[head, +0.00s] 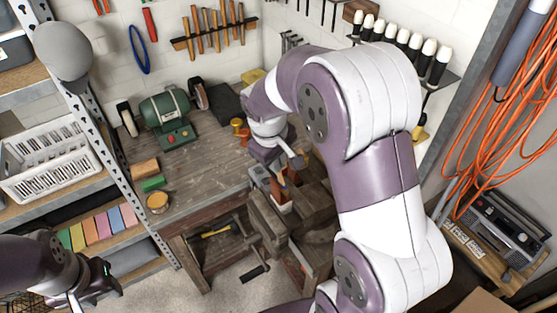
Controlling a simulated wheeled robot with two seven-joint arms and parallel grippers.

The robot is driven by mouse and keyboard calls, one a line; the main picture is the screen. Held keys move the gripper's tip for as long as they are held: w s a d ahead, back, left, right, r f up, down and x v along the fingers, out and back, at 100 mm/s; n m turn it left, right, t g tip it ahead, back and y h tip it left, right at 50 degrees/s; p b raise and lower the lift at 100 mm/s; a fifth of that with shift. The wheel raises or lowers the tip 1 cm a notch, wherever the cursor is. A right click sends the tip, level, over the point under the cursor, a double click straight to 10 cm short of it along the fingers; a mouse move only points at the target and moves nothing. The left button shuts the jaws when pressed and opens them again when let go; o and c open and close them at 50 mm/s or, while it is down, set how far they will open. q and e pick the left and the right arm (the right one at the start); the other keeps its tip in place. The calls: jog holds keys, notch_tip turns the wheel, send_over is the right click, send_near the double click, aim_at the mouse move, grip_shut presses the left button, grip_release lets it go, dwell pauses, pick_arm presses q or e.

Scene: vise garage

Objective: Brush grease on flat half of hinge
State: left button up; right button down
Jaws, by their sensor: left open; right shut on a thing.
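My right gripper (284,162) is over the vise (300,215) at the bench's front edge. It is shut on what looks like the brush, a small thing with an orange-red part (279,188) below the fingers; my arm and the small size hide its details. The hinge is not clearly visible; a small pale piece (285,208) shows at the vise jaws, and I cannot tell whether it is part of the hinge. An open round tin with orange-yellow contents (157,202) stands at the bench's front left. My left gripper (108,284) is open and empty at the lower left, away from the bench.
On the wooden bench (205,180) are a green bench grinder (168,117), a green block (152,184) and a tan block (145,169). A shelf with a white basket (55,165) stands left. A radio (500,228) is at right. The bench's middle is clear.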

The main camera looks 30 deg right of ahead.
jog(key=shift+w, duration=0.4)
jog(key=shift+s, duration=0.8)
jog(key=shift+w, duration=0.8)
jog(key=shift+s, duration=0.8)
jog(key=shift+w+p, duration=0.3)
jog(key=shift+w, duration=0.5)
jog(key=shift+s, duration=0.8)
jog(key=shift+w, duration=0.85)
